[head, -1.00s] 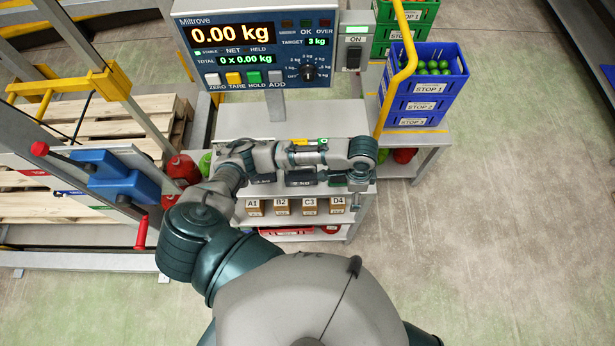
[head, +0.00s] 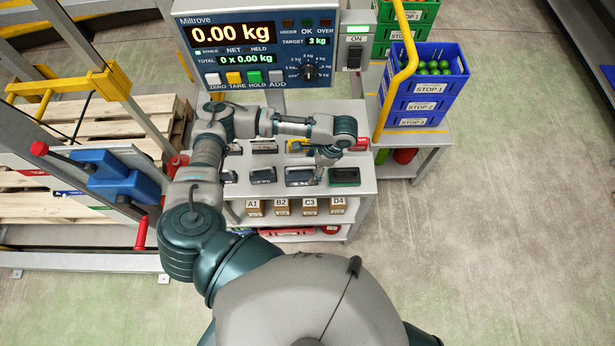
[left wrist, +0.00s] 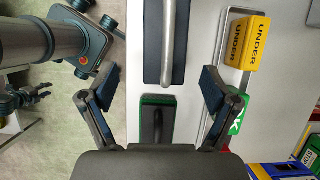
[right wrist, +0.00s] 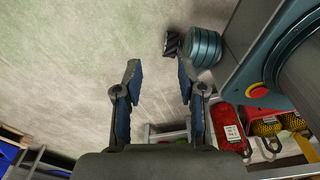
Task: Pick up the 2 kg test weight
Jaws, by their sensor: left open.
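A row of dark weights lies on the table. The middle dark block with a pale handle (head: 300,176) seems to be the 2 kg weight, but its label is not readable now. In the left wrist view a dark block with a grey bar handle (left wrist: 168,45) lies beyond and between my open left fingers. A green-edged block with a dark handle (left wrist: 158,120) is nearer; it also shows in the head view (head: 345,177). My left gripper (head: 325,157) hangs open and empty above the table, behind the front row. My right gripper (right wrist: 159,82) is open and empty, away from the table.
Another dark block (head: 262,175) sits left in the front row. A yellow UNDER block (left wrist: 248,42) stands on a tray behind. The scale display (head: 258,45) rises at the back, with blue crates (head: 425,100) at the right. Boxes (head: 281,207) fill the shelf below.

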